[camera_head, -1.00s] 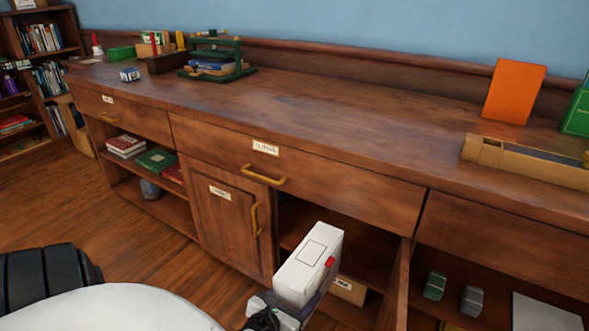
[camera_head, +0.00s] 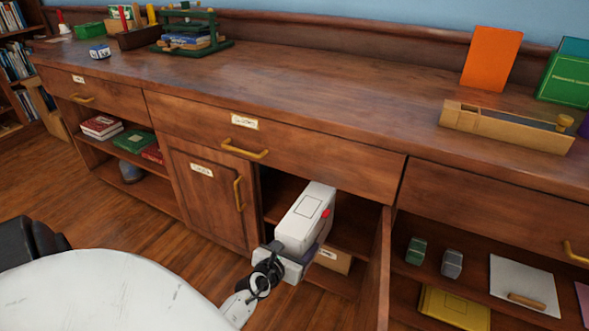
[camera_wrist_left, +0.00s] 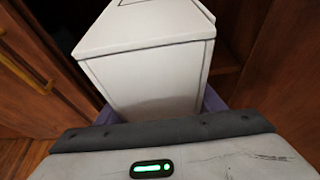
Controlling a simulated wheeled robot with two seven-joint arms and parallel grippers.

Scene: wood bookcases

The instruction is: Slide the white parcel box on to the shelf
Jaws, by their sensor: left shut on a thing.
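The white parcel box (camera_head: 306,214), with a red mark on its side, is upright at the open cupboard's mouth in the head view. My left gripper (camera_head: 292,254) is shut on its near, lower end. In the left wrist view the box (camera_wrist_left: 155,72) fills the middle, between purple finger pads (camera_wrist_left: 214,103). The shelf (camera_head: 354,238) inside the cupboard shows to the right of the box. The box overlaps the opening; I cannot tell how far it is inside or whether it touches the shelf. My right gripper is not in view.
An open door (camera_head: 376,275) stands right of the opening, and a closed door (camera_head: 207,205) is at left. A brown labelled box (camera_head: 333,259) sits below the shelf. A drawer handle (camera_head: 245,150) juts out above.

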